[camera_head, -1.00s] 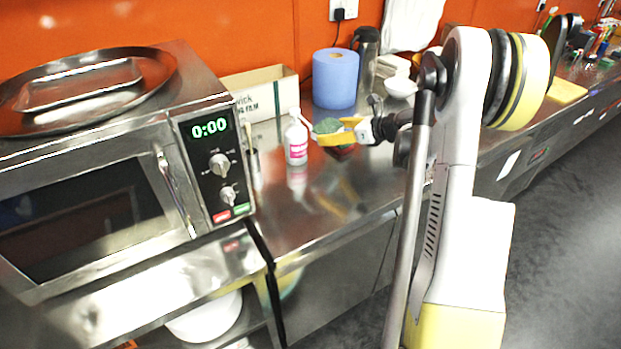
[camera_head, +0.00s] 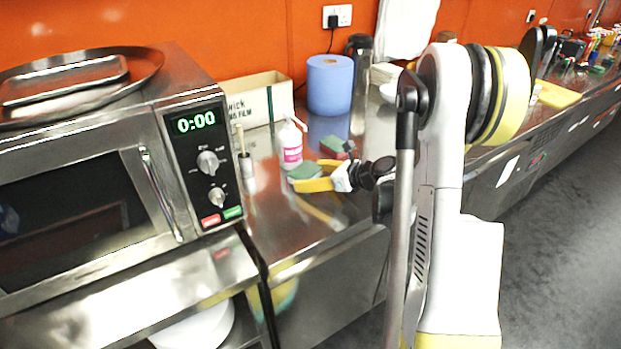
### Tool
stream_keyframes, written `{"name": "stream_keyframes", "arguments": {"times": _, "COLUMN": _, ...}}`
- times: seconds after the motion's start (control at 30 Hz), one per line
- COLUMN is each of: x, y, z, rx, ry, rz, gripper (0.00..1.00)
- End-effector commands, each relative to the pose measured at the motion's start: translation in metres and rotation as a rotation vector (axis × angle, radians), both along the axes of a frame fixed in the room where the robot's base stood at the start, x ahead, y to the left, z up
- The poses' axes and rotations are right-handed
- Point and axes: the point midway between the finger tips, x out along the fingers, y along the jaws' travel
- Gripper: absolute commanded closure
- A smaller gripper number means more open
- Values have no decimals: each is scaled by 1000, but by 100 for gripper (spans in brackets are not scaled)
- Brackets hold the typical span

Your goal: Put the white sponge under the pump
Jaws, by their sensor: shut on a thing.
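My gripper (camera_head: 318,177) has yellow fingers and is shut on a sponge (camera_head: 305,171) with a green top face. The sponge's lower part is mostly hidden by the fingers, so I cannot clearly see its white side. The pump bottle (camera_head: 291,150), white with a pink label, stands upright on the steel counter. The held sponge is just in front of the bottle's base in this view. I cannot tell whether they touch, or whether the sponge rests on the counter.
A second sponge, red with green (camera_head: 335,148), lies on the counter behind my gripper. A blue paper roll (camera_head: 330,85), a cardboard box (camera_head: 258,99) and a steel flask (camera_head: 361,85) stand behind. The microwave (camera_head: 105,165) borders the left. Some counter is clear in front.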

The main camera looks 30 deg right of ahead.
Motion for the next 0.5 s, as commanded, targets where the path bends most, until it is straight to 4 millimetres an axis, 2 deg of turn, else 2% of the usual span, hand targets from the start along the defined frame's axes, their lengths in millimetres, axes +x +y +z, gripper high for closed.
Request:
{"name": "stream_keyframes", "arguments": {"times": 0.17, "x": 0, "y": 0, "z": -4, "rx": 0, "ry": 0, "rz": 0, "gripper": 28}}
{"name": "stream_keyframes", "arguments": {"times": 0.2, "x": 0, "y": 0, "z": -3, "rx": 0, "ry": 0, "rz": 0, "gripper": 11}}
{"name": "stream_keyframes", "arguments": {"times": 0.23, "x": 0, "y": 0, "z": -3, "rx": 0, "ry": 0, "rz": 0, "gripper": 2}}
{"name": "stream_keyframes", "arguments": {"times": 0.27, "x": 0, "y": 0, "z": -3, "rx": 0, "ry": 0, "rz": 0, "gripper": 0}}
{"name": "stream_keyframes", "arguments": {"times": 0.5, "x": 0, "y": 0, "z": -1, "rx": 0, "ry": 0, "rz": 0, "gripper": 0}}
